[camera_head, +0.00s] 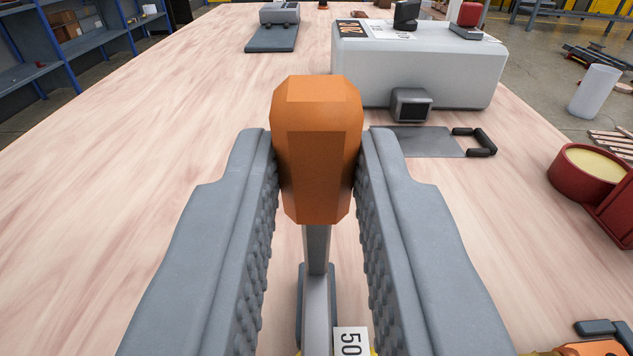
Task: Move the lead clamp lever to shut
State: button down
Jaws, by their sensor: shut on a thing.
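An orange lever knob (318,150) with bevelled edges stands up in the middle of the camera view. My gripper (317,165) has its two grey textured fingers on either side of the knob, shut on it. A grey metal stem (316,250) runs down from the knob toward a grey base (318,310) at the bottom centre. The rest of the lever's mount is cut off by the bottom edge, and the fingers hide parts of the knob's sides.
A large white block-shaped machine (420,70) stands at the back right, with a grey plate (425,142) and black handle in front. A red round container (588,172) is at the right. An orange and black item (600,345) is at bottom right. The wooden table (150,150) is clear at left.

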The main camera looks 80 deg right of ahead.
jog(key=shift+f, duration=0.1)
jog(key=c, duration=1.3)
grip_release()
notch_tip(320, 180, up, 10)
jog(key=shift+r, duration=0.1)
